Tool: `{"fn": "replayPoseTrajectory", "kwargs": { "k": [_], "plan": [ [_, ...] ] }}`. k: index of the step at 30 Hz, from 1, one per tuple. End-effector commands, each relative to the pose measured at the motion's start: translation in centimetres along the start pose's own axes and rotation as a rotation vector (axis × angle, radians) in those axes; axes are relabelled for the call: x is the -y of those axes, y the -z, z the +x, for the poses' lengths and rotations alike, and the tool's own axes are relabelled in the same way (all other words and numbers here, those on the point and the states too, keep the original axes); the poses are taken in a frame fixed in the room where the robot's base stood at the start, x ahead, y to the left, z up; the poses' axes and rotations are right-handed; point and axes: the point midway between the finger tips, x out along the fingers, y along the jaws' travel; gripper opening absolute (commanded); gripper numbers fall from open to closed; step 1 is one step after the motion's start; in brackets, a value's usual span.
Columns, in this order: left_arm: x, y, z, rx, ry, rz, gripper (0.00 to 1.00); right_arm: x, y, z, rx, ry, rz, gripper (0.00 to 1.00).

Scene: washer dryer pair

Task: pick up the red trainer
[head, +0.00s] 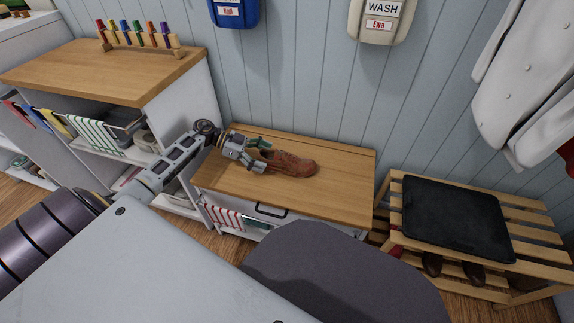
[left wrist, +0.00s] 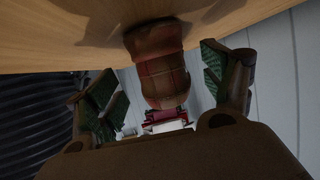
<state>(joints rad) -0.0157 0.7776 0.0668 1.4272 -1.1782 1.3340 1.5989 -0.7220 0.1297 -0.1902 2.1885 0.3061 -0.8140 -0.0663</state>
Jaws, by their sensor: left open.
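The red trainer (head: 291,164), reddish brown with laces, lies on the wooden top of a low cabinet (head: 338,185). My left gripper (head: 263,156) is open at the trainer's left end, just above the cabinet top. In the left wrist view, the trainer (left wrist: 162,72) shows between the two spread fingers of my left gripper (left wrist: 166,92), with visible gaps at both sides. Whether either finger touches it cannot be told. My right gripper is not in view.
A taller wooden-topped shelf (head: 105,72) stands at the left, with a peg rack (head: 139,38) on top. A slatted bench (head: 530,228) with a black tray (head: 455,220) stands at the right, with dark shoes (head: 432,264) below. The panelled wall (head: 300,90) is close behind.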

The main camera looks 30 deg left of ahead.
Motion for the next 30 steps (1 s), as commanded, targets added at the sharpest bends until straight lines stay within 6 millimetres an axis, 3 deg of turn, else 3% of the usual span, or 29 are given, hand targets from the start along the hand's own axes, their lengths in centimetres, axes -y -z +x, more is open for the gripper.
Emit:
{"fn": "replayPoseTrajectory", "kwargs": {
  "k": [18, 30],
  "plan": [
    [0.1, 0.3, 4.2, -0.001, 0.001, 0.000, 0.82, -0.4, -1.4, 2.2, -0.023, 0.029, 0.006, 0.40],
    [0.1, 0.4, 4.5, 0.001, 0.001, 0.000, 0.82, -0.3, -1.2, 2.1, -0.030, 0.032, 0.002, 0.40]
  ]
}}
